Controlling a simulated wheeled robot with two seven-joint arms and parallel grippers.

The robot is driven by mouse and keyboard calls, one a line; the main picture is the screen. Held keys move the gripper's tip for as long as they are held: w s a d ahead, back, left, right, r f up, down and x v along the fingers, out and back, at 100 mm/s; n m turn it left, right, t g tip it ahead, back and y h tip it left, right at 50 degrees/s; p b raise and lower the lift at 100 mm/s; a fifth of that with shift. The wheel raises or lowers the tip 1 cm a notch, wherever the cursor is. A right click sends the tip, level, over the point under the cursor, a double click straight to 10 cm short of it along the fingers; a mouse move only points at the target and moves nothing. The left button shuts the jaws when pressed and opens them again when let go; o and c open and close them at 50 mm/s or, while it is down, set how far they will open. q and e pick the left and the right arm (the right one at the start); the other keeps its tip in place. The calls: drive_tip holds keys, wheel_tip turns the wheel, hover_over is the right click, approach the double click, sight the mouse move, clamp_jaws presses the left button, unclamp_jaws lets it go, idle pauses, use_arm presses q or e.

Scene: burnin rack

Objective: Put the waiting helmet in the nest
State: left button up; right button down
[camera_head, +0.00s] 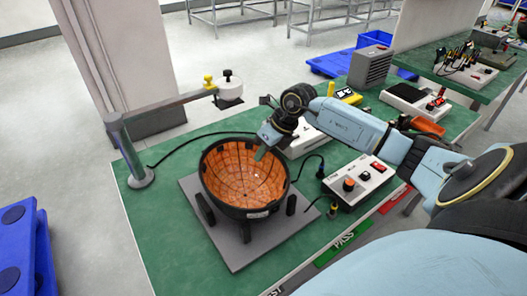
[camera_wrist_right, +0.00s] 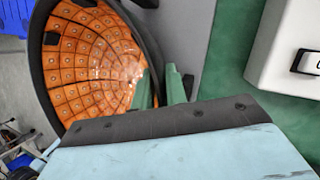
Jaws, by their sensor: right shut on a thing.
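The helmet (camera_head: 240,178) is a dark bowl shape, open side up, with an orange tiled lining. It sits over the nest, a grey square plate (camera_head: 236,258) with several dark upright posts around the shell. Whether it is fully seated I cannot tell, as its underside is hidden. My right gripper (camera_head: 261,152) is at the helmet's back right rim. In the right wrist view its green fingers (camera_wrist_right: 162,90) stand on both sides of the rim, shut on the helmet (camera_wrist_right: 92,62). My left gripper is in neither view.
A jointed arm on a post (camera_head: 138,177) carries a white round head (camera_head: 229,94) behind the helmet. A control box (camera_head: 358,182) with knobs stands right of the plate, and cables lie on the green bench top (camera_head: 160,235).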

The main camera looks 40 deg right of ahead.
drive_tip(key=c, duration=1.4)
unclamp_jaws()
